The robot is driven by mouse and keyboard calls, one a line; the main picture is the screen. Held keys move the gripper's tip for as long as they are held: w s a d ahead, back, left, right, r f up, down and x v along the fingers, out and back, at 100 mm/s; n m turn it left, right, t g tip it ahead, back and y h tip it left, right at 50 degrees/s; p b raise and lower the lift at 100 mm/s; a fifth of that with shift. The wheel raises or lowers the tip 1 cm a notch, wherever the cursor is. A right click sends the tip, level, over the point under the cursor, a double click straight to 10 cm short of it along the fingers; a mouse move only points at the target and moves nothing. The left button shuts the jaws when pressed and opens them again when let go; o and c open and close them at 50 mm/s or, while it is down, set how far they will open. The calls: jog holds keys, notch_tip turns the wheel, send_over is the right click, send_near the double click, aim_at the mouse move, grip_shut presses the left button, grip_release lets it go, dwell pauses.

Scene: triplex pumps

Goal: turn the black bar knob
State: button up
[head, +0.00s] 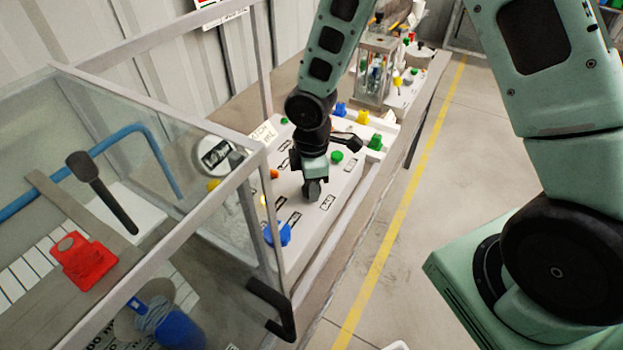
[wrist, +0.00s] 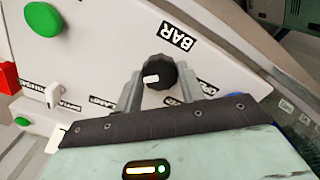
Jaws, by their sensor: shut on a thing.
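The black bar knob (wrist: 159,72), round with a white pointer mark, sits on the white panel (wrist: 105,40) next to a label reading BAR. In the wrist view the knob is between the two grey fingers of my gripper (wrist: 166,90), which is shut on it. The white mark points left in that view. In the head view my gripper (head: 313,188) reaches down onto the white panel and hides the knob.
A green button (wrist: 43,18), a white switch (wrist: 50,95) and a red part (wrist: 7,78) are on the panel. A blue knob (head: 278,234) is near my gripper. A glass-walled guard frame (head: 160,115) stands left.

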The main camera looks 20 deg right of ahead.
jog(key=n+p, duration=0.1)
jog(key=n, duration=0.3)
jog(key=shift+r+n+p, duration=0.15)
jog(key=shift+n+p, duration=0.15)
jog(key=shift+p, duration=0.05)
jog(key=n+p, duration=0.1)
jog(key=n, duration=0.3)
jog(key=shift+n+p, duration=0.4)
jog(key=shift+w, duration=0.1)
jog(key=o, duration=1)
notch_tip(320, 180, up, 17)
jog(key=shift+r+p, duration=0.1)
jog(key=shift+p, duration=0.4)
